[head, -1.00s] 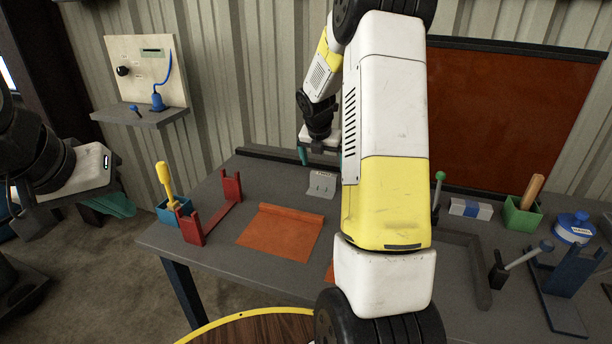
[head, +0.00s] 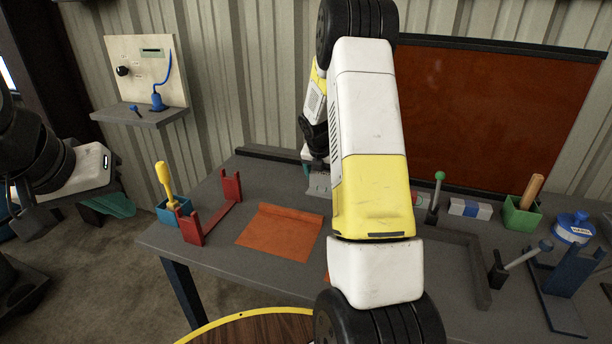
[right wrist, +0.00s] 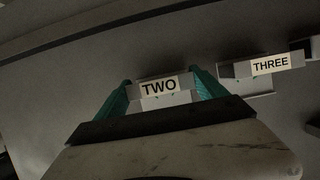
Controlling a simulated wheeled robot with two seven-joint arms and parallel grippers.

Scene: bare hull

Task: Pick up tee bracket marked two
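The tee bracket marked two (right wrist: 160,88) is a grey piece with a white label reading TWO, in the middle of the right wrist view. The teal fingers of my right gripper (right wrist: 160,78) stand on either side of it, apart, with the bracket between them. I see no clear grip on it. In the head view my right arm hides most of this gripper. A grey bracket (head: 319,186) shows beside the arm; I cannot read its label there. My left gripper (head: 108,207), with teal fingers, is off the table at the far left; its opening is unclear.
A bracket marked three (right wrist: 262,67) lies to the right of bracket two in the wrist view. An orange mat (head: 280,232), a red stand (head: 213,212) and a blue holder (head: 174,212) are on the left of the table. A green bin (head: 521,216) stands at the right.

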